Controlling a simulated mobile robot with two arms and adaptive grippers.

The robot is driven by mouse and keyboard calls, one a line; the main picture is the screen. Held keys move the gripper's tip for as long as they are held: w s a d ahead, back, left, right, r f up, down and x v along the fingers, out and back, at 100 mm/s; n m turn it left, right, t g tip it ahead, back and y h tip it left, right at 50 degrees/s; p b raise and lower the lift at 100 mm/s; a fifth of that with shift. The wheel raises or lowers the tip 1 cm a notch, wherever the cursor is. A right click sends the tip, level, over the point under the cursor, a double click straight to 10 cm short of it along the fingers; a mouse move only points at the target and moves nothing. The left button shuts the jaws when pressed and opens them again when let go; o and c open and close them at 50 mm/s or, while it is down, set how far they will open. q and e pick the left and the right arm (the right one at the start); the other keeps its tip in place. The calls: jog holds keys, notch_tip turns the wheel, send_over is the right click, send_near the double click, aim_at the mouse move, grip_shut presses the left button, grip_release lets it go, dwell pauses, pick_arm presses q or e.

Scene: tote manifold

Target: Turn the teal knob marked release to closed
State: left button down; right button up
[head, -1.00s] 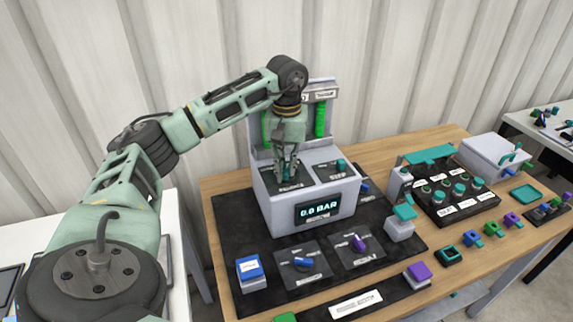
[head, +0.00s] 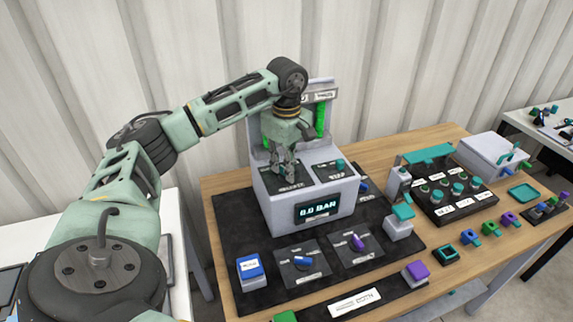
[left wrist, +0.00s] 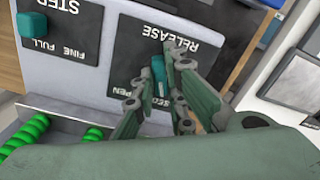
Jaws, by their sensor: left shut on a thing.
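The teal knob marked RELEASE (left wrist: 159,76) shows in the left wrist view as a short bar on a dark plate (left wrist: 130,55) with upside-down lettering. Parts of the words for open and closed show on the plate's lower edge, partly covered by my fingers. My left gripper (left wrist: 161,66) is shut on the knob, one finger on each side. In the head view, my left gripper (head: 286,177) points down onto the left plate on top of the grey console (head: 285,210) and hides the knob there. My right gripper is in neither view.
A second teal knob, marked STEP (head: 340,164), stands right beside the release plate; it also shows in the left wrist view (left wrist: 32,24). Green coils (head: 320,118) rise behind. The console's display (head: 318,209) reads 0.0 BAR. Blue and purple controls lie in front.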

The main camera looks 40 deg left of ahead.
pick_arm(q)
jog(key=shift+n, duration=1)
jog(key=c, duration=1.8)
grip_release()
jog(key=shift+r, duration=0.15)
notch_tip(320, 180, up, 12)
jog(key=shift+f, duration=0.2)
